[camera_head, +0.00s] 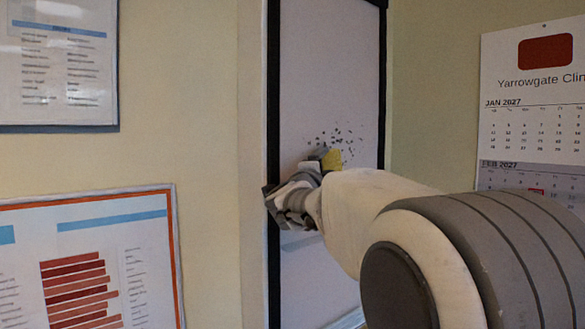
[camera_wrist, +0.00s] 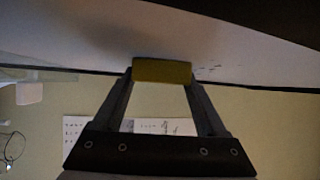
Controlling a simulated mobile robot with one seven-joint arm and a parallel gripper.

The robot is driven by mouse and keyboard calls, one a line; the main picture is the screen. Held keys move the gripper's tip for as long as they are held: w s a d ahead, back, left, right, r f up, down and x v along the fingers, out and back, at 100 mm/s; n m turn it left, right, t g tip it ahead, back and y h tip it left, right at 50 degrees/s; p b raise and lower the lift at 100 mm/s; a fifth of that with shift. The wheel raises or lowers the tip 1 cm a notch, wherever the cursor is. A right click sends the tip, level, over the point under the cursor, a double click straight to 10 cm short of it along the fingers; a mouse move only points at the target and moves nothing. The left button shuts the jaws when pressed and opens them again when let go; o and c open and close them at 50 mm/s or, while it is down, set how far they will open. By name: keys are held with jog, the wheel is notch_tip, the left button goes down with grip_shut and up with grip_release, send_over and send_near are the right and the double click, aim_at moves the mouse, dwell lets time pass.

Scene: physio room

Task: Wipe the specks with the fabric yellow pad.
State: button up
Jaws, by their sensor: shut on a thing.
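The yellow fabric pad (camera_wrist: 162,71) is held between the two fingertips of my gripper (camera_wrist: 162,78) in the wrist view. In the head view the pad (camera_head: 332,159) shows as a small yellow patch at my gripper (camera_head: 318,168), close to the white panel. Dark specks (camera_head: 338,138) are scattered on the panel, mostly above and to the right of the pad. A few specks (camera_wrist: 208,69) also show right of the pad in the wrist view. My gripper and arm hide part of the panel. I cannot tell whether the pad touches it.
The white panel (camera_head: 330,65) has a dark frame (camera_head: 273,100). A wall calendar (camera_head: 535,100) hangs at right. A framed notice (camera_head: 58,65) and an orange-edged poster (camera_head: 95,260) hang at left. The panel above the specks is clear.

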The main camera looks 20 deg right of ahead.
jog(key=shift+m+g+h, duration=0.3)
jog(key=shift+h, duration=0.1)
jog(key=d, duration=0.2)
jog(key=w+d, duration=0.1)
jog(key=d, duration=0.1)
jog(key=shift+d+f, duration=0.1)
jog(key=shift+d, duration=0.3)
jog(key=shift+w+d+f+b, duration=0.2)
jog(key=shift+w+d+b, duration=0.1)
jog(key=shift+w+d, duration=0.5)
jog(key=shift+r, duration=0.15)
